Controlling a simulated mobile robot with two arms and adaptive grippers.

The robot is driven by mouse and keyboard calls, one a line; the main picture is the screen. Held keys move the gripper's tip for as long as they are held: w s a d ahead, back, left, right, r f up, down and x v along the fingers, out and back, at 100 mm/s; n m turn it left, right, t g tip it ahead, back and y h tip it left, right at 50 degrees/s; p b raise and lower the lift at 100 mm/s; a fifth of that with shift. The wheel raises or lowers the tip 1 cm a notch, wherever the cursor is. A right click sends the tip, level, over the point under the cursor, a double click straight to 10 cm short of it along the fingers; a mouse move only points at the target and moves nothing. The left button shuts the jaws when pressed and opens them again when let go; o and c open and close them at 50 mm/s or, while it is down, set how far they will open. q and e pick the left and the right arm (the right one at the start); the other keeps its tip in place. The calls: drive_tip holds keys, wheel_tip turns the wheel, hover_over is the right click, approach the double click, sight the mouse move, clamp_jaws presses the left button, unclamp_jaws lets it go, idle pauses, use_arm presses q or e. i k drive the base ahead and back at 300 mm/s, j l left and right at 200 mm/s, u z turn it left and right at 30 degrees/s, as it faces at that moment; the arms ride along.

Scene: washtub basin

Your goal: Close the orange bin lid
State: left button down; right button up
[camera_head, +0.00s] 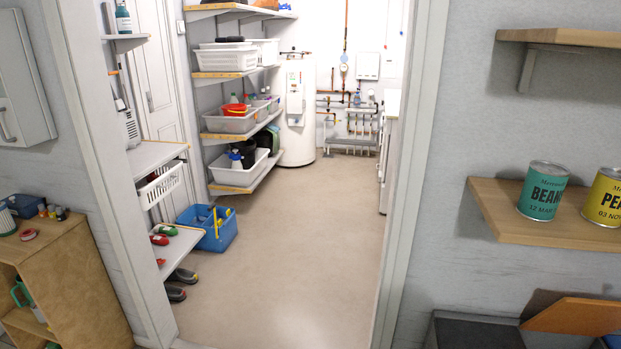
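An orange-brown flat panel (574,316), which looks like the orange bin lid, is at the lower right of the head view. It is tilted up, with a darker brown panel (541,302) behind its left end. Below it a small piece of blue (612,341) shows at the picture's edge. The bin body under the orange panel is mostly cut off by the frame, so I cannot see into it. Neither of my grippers is in view.
A dark grey bin top (474,332) is just left of the orange panel. Wall shelves with a teal can (543,190) and a yellow can (604,197) hang above. A doorway opens onto clear floor (285,250). A wooden cabinet (70,280) stands at left.

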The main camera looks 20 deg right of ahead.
sight(576, 316)
drive_tip(key=i+j, duration=0.1)
drive_tip(key=i, duration=0.3)
drive_tip(key=i+j+z, duration=0.1)
drive_tip(key=i, duration=0.25)
drive_tip(key=i+j+z, duration=0.1)
drive_tip(key=i, duration=0.3)
drive_tip(key=i+z, duration=0.2)
drive_tip(key=z, duration=0.2)
drive_tip(key=i+j+z, duration=0.1)
drive_tip(key=z, duration=0.3)
drive_tip(key=i+j+z, duration=0.2)
drive_tip(key=z, duration=0.2)
drive_tip(key=i+j+z, duration=0.25)
drive_tip(key=z, duration=0.15)
